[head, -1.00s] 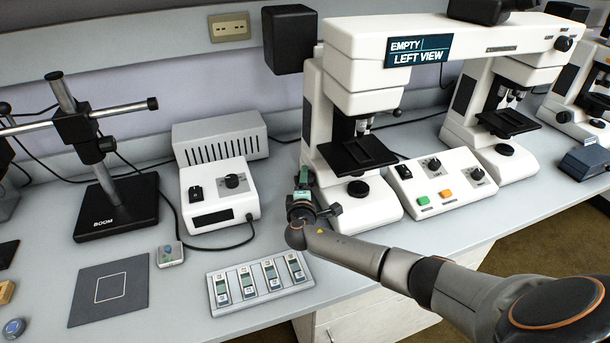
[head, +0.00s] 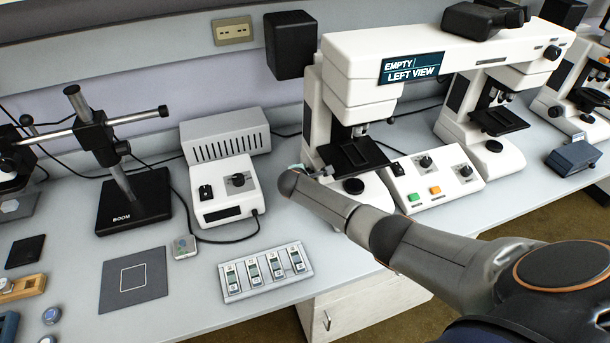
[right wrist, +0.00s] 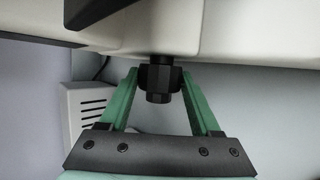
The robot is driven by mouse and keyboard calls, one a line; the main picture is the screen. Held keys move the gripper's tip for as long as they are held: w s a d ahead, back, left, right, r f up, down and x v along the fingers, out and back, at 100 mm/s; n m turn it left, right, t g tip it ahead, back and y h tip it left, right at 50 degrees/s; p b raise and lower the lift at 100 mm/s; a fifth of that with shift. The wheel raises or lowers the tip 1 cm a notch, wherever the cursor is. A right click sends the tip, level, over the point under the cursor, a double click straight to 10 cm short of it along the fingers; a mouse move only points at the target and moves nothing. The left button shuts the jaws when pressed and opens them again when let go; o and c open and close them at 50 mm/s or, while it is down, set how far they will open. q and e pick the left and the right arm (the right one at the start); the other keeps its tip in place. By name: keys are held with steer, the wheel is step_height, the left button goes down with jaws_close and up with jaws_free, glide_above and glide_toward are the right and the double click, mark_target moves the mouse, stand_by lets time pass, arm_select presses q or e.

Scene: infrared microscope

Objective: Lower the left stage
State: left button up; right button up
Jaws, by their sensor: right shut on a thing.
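The left stage (head: 353,155) is a flat black plate on the white left microscope stand (head: 325,130), under its objective. In the right wrist view, a black knob (right wrist: 158,72) sticks out from the pale stand. My right gripper (right wrist: 160,85) has its green fingers on either side of this knob and is shut on it. In the head view my right arm reaches to the stand's left side, beside the stage. Its wrist hides most of the gripper and the knob there. My left gripper is not in view.
A white control box (head: 432,180) with green and orange buttons stands right of the left stand. A second stage (head: 498,121) is farther right. A power box (head: 225,192), a switch panel (head: 265,271) and a boom stand (head: 133,200) stand to the left.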

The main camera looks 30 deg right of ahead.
stand_by(0.4)
steer(key=o, duration=1.4)
steer(key=shift+c, duration=0.2)
steer(key=v, duration=1.2)
steer(key=shift+s, duration=0.15)
steer(key=shift+a+r, duration=0.1)
steer(key=shift+r, duration=0.05)
